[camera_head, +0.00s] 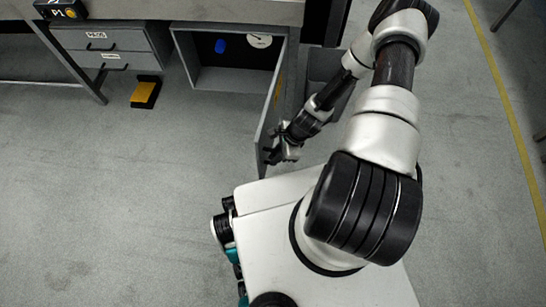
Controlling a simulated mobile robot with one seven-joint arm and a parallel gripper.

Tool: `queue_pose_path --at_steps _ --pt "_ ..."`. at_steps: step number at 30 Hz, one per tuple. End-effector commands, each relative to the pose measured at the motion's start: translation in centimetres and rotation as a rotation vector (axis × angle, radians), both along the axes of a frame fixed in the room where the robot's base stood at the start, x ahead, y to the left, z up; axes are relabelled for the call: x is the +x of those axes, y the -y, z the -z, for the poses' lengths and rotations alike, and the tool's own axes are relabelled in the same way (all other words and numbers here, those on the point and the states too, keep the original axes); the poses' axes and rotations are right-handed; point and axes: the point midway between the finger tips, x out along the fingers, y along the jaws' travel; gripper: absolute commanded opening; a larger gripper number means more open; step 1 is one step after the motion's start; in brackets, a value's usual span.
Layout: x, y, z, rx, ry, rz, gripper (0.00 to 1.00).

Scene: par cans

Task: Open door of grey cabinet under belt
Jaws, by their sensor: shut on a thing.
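The grey cabinet (184,45) stands under the belt structure (200,12) at the top middle. Its door (268,112) is swung wide open, hinged on the right side and pointing out toward me. Inside, a blue object (220,46) and a white round disc (258,41) show. My gripper (279,155) is at the free outer edge of the door, on its right side, shut on what seems to be the door's handle or edge. The handle itself is hidden by the gripper.
A grey drawer unit (105,47) with labels and black handles stands left of the cabinet. A black and yellow pedal (146,92) lies on the floor between them. A dark grey bin (325,68) stands right of the door. The floor left of the door is clear.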

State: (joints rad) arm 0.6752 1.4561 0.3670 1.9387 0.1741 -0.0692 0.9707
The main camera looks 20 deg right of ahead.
Motion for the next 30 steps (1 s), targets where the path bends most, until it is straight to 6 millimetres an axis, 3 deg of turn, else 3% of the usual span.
queue_pose_path --at_steps 14,15,18,30 --pt "-0.08 0.12 0.03 0.0 -0.002 -0.003 0.0" --pt "-0.08 0.12 0.03 0.0 -0.002 -0.003 0.14" --pt "-0.06 0.11 0.03 0.0 -0.002 -0.003 0.29" --pt "-0.01 0.42 -0.81 0.0 0.0 -0.003 0.29"
